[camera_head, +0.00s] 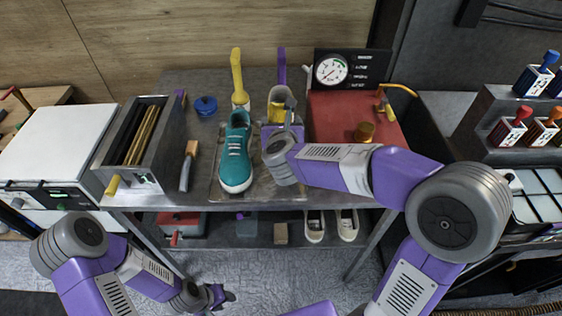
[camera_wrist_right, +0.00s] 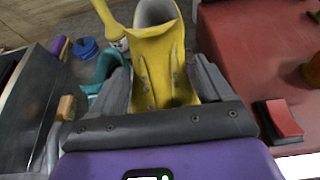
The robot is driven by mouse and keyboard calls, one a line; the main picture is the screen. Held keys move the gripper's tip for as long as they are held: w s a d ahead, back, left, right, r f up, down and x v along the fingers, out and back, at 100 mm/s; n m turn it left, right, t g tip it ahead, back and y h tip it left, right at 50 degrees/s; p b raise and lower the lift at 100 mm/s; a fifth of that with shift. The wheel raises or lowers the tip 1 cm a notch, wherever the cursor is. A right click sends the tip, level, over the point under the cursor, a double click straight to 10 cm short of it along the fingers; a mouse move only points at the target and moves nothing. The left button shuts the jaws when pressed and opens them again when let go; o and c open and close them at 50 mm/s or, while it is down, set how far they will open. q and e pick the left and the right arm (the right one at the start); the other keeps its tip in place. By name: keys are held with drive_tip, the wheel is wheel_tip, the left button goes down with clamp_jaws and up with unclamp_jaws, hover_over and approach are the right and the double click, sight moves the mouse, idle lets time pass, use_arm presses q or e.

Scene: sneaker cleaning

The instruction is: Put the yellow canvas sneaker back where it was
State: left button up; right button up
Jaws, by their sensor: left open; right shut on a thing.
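The yellow canvas sneaker (camera_head: 281,98) is in my right gripper (camera_head: 284,118), above the metal tray (camera_head: 262,188) on the table. In the right wrist view the yellow sneaker (camera_wrist_right: 162,58) sits between the two grey fingers, its opening facing away from my palm. My right arm hides its lower part in the head view. A teal sneaker (camera_head: 236,155) lies on the tray, just left of the held one. My left gripper (camera_head: 216,299) is open and empty, low in front of the table.
A grey box with slots (camera_head: 140,145), a wooden-handled brush (camera_head: 188,165) and a blue knob-topped item (camera_head: 205,106) stand left of the tray. A red machine with a gauge (camera_head: 340,105) stands close on the right. White shoes (camera_head: 314,226) are on the lower shelf.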

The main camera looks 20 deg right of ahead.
wheel_tip(320, 180, down, 10)
drive_tip(key=b, duration=0.3)
drive_tip(key=shift+r+b, duration=0.15)
drive_tip(key=shift+b, duration=0.2)
drive_tip(key=o, duration=1.2)
